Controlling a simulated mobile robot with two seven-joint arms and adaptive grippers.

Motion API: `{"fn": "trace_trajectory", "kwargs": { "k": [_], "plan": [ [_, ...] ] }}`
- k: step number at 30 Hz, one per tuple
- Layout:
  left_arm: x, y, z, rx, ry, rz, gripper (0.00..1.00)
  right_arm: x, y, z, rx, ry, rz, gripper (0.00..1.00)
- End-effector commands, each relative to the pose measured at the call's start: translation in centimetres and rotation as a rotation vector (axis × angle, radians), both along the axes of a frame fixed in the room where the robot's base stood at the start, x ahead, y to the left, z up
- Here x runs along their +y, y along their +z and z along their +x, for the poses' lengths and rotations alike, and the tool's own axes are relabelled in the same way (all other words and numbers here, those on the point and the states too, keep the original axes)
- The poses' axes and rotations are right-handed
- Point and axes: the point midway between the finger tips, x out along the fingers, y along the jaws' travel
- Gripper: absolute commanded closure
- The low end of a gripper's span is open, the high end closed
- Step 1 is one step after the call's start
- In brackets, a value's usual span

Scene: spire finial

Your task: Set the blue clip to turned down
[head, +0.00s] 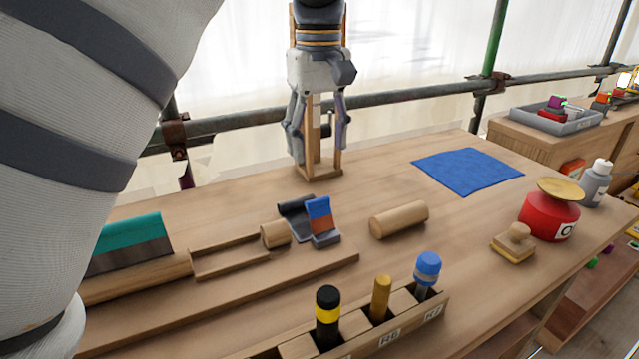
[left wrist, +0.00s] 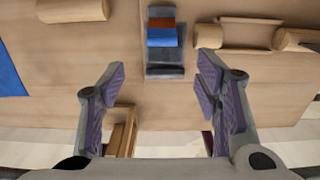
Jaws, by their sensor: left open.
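The blue clip (head: 318,208) has an upright, slightly tilted flap, blue above and red-brown below, on a dark grey base. It stands at the right end of a wooden rail assembly. In the left wrist view the clip (left wrist: 162,38) shows at top centre, its dark base nearer the gripper. My left gripper (head: 318,150) hangs pointing down, behind the clip in the head view. In the left wrist view the gripper (left wrist: 163,68) is open and empty, its fingers apart on either side of the clip's line. I see no contact with the clip. My right gripper is out of view.
A slim wooden stand (head: 318,170) is close by my left gripper. A wooden cylinder (head: 399,219) lies right of the clip. A slotted holder (head: 405,334) with handled tools is in front. A blue cloth (head: 467,171) lies flat at back right.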

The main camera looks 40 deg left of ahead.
Motion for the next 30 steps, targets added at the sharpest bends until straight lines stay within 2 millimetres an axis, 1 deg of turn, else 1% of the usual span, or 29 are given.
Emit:
{"fn": "trace_trajectory", "kwargs": {
  "k": [2, 5, 9, 12, 15, 19, 26, 27, 28, 29, 30],
  "plan": [
    [-0.1, -0.9, -0.1, 0.003, 0.0, -0.002, 0.43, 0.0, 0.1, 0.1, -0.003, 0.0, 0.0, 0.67],
    [-0.1, -3.1, -0.2, 0.004, -0.001, 0.0, 0.43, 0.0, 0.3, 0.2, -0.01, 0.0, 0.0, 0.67],
    [0.0, -6.8, -0.2, 0.004, 0.0, 0.0, 0.43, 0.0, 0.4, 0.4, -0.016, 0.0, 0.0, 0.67],
    [0.0, -9.1, -0.2, 0.003, 0.001, 0.0, 0.43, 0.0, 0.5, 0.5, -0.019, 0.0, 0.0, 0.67],
    [0.0, -10.7, -0.1, 0.001, 0.0, 0.0, 0.43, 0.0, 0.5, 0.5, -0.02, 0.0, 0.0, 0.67],
    [0.0, -11.7, -0.1, 0.0, 0.0, 0.0, 0.43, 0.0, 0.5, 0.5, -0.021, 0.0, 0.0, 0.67],
    [0.0, -11.9, -0.1, -0.001, 0.0, 0.0, 0.43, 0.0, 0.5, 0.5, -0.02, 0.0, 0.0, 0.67],
    [0.0, -11.9, -0.1, -0.001, 0.0, 0.0, 0.47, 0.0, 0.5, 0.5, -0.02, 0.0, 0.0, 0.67],
    [0.0, -11.9, -0.1, -0.001, 0.0, 0.0, 0.54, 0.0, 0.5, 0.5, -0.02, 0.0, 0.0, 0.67],
    [0.0, -11.9, -0.1, -0.001, 0.0, 0.0, 0.61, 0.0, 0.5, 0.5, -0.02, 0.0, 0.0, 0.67],
    [0.0, -11.9, -0.1, -0.001, 0.0, 0.0, 0.7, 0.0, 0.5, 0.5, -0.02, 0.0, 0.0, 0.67]
  ]
}}
